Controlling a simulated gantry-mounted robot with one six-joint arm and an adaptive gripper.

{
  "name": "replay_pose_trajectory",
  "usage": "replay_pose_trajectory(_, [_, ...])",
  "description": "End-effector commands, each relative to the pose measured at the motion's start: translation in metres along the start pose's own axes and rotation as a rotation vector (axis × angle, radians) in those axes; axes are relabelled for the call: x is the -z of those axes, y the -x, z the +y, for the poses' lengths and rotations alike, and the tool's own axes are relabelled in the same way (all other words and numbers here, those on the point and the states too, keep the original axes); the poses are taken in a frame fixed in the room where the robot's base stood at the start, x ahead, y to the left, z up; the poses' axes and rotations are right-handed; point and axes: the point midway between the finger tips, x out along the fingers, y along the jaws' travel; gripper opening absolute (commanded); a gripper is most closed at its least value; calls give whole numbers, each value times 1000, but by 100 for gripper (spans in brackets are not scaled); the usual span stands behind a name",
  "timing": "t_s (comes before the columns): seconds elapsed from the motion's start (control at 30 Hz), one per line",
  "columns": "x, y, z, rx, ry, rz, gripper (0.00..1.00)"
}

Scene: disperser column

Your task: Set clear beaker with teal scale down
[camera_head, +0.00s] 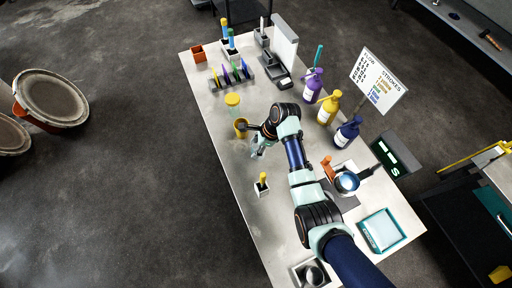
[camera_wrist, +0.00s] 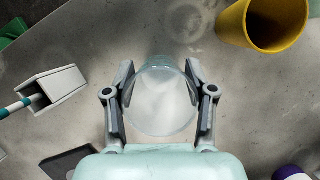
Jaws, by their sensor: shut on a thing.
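The clear beaker (camera_wrist: 160,100) is between the two fingers of my gripper (camera_wrist: 160,92) in the wrist view, with a finger against each side. A teal tint shows near its far rim. I look down along it, so I cannot tell whether its base touches the table. In the head view my gripper (camera_head: 258,148) is low over the left part of the table, and the beaker is too small and covered to make out clearly. A yellow cup (camera_wrist: 262,28) stands apart from the beaker at the upper right of the wrist view, and it also shows in the head view (camera_head: 240,128).
The pale table (camera_head: 265,215) has free room at its front left. A small holder with a yellow-topped tool (camera_head: 262,184) stands nearby. Purple (camera_head: 313,88), yellow (camera_head: 328,108) and blue (camera_head: 347,134) bottles line the right side.

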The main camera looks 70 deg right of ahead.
Motion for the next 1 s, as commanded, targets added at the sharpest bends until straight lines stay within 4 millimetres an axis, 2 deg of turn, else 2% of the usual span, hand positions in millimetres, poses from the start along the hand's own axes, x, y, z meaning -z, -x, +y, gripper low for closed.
replay_pose_trajectory(0.07, [5, -12, 0, -1, 0, 0, 17])
replay_pose_trajectory(0.4, [6, -15, 0, 1, 1, 0, 17])
replay_pose_trajectory(0.43, [6, -15, 0, 1, 1, 0, 59])
replay_pose_trajectory(0.57, [6, -14, 0, 1, 1, 0, 80])
replay_pose_trajectory(0.87, [6, -14, 0, 1, 1, 0, 80])
replay_pose_trajectory(1.0, [4, 1, -1, 3, 1, -1, 80])
